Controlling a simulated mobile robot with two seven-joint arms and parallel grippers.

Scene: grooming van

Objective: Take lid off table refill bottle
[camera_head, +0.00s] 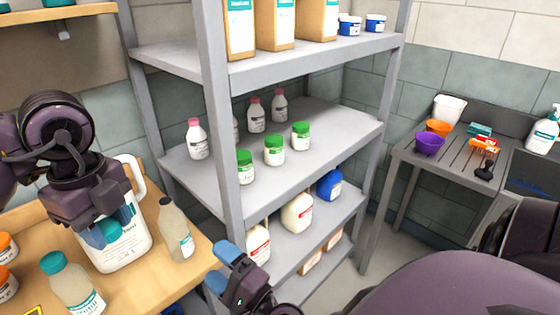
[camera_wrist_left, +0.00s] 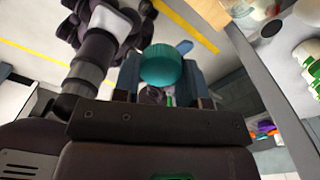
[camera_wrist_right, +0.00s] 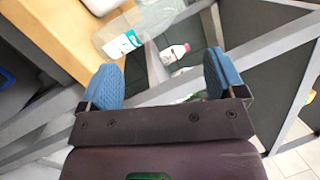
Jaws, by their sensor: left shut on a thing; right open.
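My left gripper (camera_head: 108,232) is shut on a teal lid (camera_wrist_left: 161,66), held between its fingertips in the left wrist view. In the head view, this gripper is in front of a large white jug (camera_head: 130,250) on the wooden table (camera_head: 200,262). Another bottle, with a teal lid (camera_head: 72,285), stands at the front left. My right gripper (camera_head: 238,270) is open and empty, right of the table.
Orange-lidded jars (camera_head: 6,282) stand at the table's left edge. A grey shelf rack (camera_head: 215,185) with several bottles and jars rises close behind and right of the table. A grey counter (camera_head: 440,160) with bowls is further right.

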